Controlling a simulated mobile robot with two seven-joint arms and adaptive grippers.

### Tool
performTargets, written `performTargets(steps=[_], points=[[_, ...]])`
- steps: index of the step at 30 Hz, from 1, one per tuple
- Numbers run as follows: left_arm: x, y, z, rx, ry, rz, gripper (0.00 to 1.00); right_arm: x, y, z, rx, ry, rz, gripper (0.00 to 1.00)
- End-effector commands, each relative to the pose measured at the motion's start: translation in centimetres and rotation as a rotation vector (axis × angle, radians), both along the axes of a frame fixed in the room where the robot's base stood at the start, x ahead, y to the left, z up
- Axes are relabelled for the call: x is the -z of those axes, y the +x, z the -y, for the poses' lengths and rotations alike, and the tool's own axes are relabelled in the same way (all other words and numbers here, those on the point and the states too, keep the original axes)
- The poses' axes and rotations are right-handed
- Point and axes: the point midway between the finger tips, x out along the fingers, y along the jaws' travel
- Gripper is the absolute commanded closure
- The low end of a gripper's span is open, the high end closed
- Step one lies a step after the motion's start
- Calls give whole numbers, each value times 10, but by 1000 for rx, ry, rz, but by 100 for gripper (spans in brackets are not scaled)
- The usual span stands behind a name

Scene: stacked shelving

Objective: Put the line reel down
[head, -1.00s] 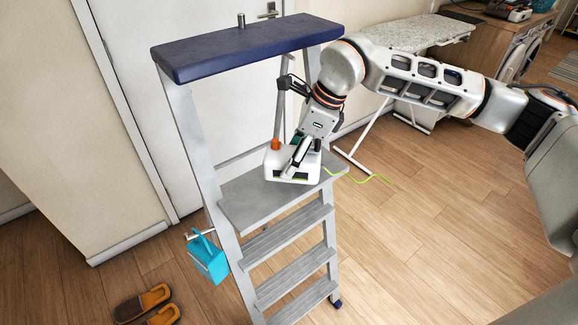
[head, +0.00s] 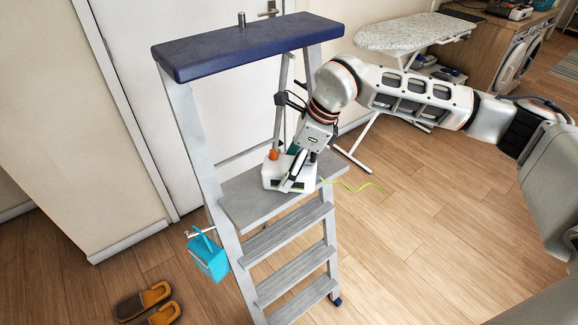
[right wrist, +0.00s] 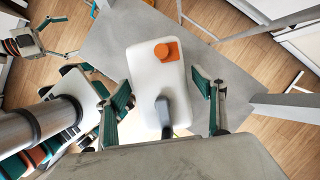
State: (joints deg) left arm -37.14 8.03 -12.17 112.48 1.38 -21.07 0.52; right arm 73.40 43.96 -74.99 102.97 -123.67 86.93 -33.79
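The line reel is a white box (head: 270,178) with an orange knob and a yellow-green line trailing off to the right. It is on or just above the grey platform (head: 245,203) of the stepladder; I cannot tell if it touches. In the right wrist view the reel (right wrist: 150,75) shows its orange knob and a grey handle. My right gripper (head: 292,182) is over it, its fingers spread on either side with a visible gap at the right finger. My left gripper (right wrist: 65,37) shows only in the right wrist view, at upper left, with its fingers apart and empty.
The stepladder's blue top (head: 245,47) stands above the platform. A turquoise container (head: 209,260) hangs at the ladder's left side. Slippers (head: 143,300) lie on the floor. An ironing board (head: 408,31) stands behind at right. The platform's front left is clear.

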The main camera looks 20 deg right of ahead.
Motion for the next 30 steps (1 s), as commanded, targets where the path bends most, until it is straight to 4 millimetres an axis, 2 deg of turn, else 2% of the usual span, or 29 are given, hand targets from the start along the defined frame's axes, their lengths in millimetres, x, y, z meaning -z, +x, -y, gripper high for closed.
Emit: performTargets(steps=[8,21,24,30], points=[[-1,0,0,0,0,1,12,-11,0,3,1,1,3,31],[3,-1,0,0,0,-3,12,-87,-14,32,1,1,3,31],[4,-1,0,0,0,-3,12,-100,-16,37,1,0,3,31],[4,-1,0,0,0,-3,12,-113,-19,41,0,0,0,31]])
